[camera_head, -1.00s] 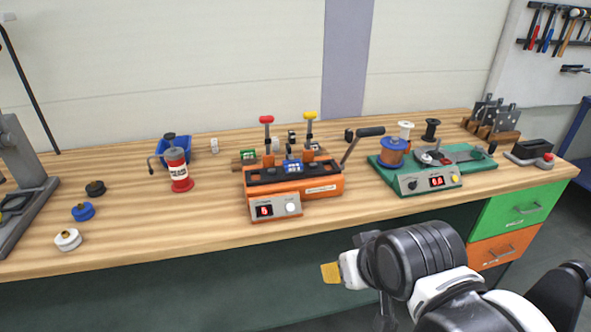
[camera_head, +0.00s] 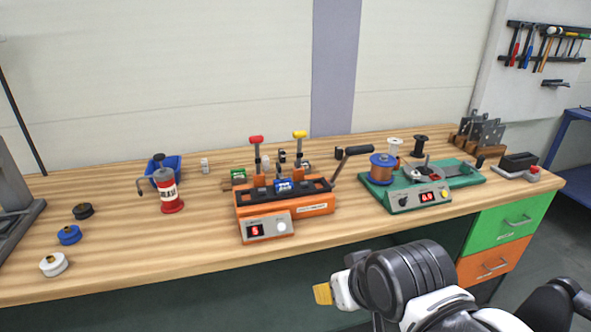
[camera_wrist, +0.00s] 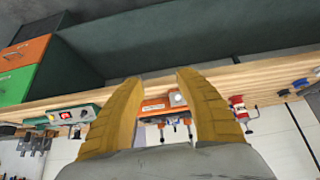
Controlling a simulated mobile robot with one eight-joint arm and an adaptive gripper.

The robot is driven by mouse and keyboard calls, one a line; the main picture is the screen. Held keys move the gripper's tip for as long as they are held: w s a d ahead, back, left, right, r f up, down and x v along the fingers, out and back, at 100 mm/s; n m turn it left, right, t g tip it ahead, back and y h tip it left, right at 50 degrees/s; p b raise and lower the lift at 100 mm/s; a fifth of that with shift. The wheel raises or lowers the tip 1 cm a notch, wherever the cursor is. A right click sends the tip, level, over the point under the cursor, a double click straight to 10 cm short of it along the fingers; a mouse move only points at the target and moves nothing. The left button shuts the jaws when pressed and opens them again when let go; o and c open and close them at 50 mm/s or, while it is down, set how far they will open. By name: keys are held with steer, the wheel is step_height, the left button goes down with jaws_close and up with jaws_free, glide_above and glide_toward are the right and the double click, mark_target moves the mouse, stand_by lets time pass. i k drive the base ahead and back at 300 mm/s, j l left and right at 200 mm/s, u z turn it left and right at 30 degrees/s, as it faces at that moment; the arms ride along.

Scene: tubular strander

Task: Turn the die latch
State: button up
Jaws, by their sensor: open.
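An orange machine (camera_head: 286,208) with a small red display sits mid-bench. It carries a red-topped lever (camera_head: 257,146), a yellow-topped lever (camera_head: 300,145) and a long black-handled lever (camera_head: 352,160) at its right. I cannot tell which part is the die latch. The machine also shows upside down in the wrist view (camera_wrist: 155,108), between my fingers. My gripper (camera_wrist: 162,88) is open and empty, its two yellow fingers apart. In the head view one yellow fingertip (camera_head: 322,294) shows in front of the bench edge, below and right of the machine, apart from it.
A green unit (camera_head: 420,195) with a copper spool (camera_head: 382,168) stands right of the machine. Green and orange drawers (camera_head: 508,222) are under the bench's right end.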

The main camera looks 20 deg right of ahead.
mark_target(278, 167)
steer(key=i+j+z, duration=0.3)
steer(key=j, duration=0.25)
steer(key=i+j+z, duration=0.15)
steer(key=j, duration=0.15)
steer(key=i+j+z, duration=0.15)
steer(key=j, duration=0.2)
